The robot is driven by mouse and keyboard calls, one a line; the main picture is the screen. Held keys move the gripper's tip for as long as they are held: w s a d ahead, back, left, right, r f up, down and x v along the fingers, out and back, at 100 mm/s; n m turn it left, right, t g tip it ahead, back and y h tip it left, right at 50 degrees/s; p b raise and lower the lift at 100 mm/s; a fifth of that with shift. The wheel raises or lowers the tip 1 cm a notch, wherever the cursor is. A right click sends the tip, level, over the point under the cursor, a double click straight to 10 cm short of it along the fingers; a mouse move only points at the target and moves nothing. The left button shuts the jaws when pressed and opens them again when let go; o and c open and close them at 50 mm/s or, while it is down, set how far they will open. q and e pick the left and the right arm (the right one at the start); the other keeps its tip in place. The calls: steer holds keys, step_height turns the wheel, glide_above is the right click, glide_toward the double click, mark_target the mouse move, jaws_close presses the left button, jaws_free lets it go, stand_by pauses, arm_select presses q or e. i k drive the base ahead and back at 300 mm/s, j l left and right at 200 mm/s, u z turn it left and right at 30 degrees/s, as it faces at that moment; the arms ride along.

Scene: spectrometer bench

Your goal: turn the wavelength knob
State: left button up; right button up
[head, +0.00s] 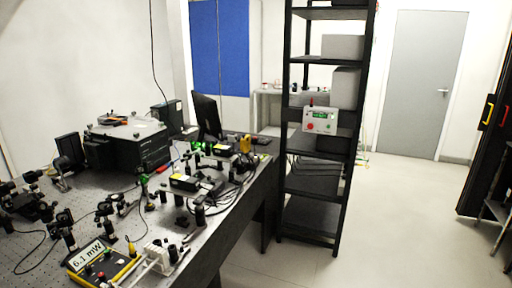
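No part that I can clearly make out as the wavelength knob shows; at this distance any knob is too small to tell. A large black instrument box (140,152) with a grey top (150,128) stands at the back of the optical table. A light control box (320,121) with a green display and red and green buttons is on the black shelf rack. A yellow-framed meter (97,262) reading 6.1 mW lies at the table's front. Neither of my grippers is in view.
The optical table (20,262) carries many black mounts, posts and loose cables. A monitor (206,115) stands at its far end. The black shelf rack (289,170) stands beyond the table's right edge. Open floor (400,225) lies to the right, toward a grey door (424,85).

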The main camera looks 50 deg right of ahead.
mark_target(107, 253)
steer(key=i+l+z, duration=0.25)
steer(key=l+z, duration=0.15)
steer(key=i+l+z, duration=0.55)
steer(key=i+l, duration=1)
steer(key=k+l+u, duration=0.1)
steer(key=u, duration=0.3)
steer(key=l+u, duration=0.1)
steer(key=u, duration=0.3)
steer(key=k+u, duration=0.15)
steer(key=u, duration=0.2)
steer(key=k+u, duration=0.1)
steer(key=u, duration=0.3)
steer(key=k, duration=0.3)
steer(key=i, duration=0.5)
